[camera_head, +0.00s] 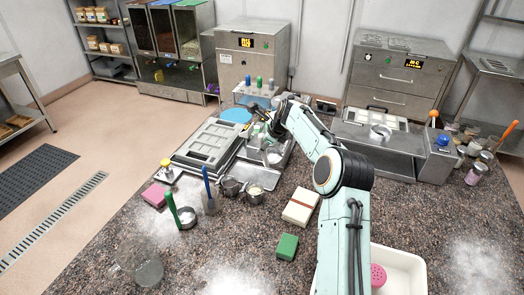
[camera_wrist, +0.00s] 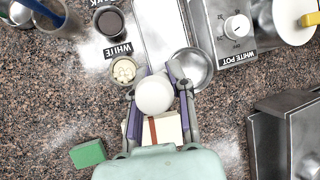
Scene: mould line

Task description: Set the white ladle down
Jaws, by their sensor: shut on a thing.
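My gripper (camera_wrist: 155,98) is shut on a rounded white piece (camera_wrist: 153,94), which looks like the grip of the white ladle. A shiny metal bowl (camera_wrist: 190,68) shows just beyond the right finger and is partly covered by it; I cannot tell if it is the ladle's bowl. In the head view my gripper (camera_head: 266,134) is above the metal work area in the middle of the counter, with a pale metal bowl (camera_head: 275,156) just below it. Whether the ladle touches anything underneath is hidden.
A WHITE label (camera_wrist: 118,50) lies left of my gripper beside a cup of pale pieces (camera_wrist: 124,69). A dark-filled cup (camera_wrist: 108,20) stands farther off. The white pot unit's dial (camera_wrist: 237,26) is at right. A green block (camera_head: 287,246) and a cream box (camera_head: 300,206) lie nearer.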

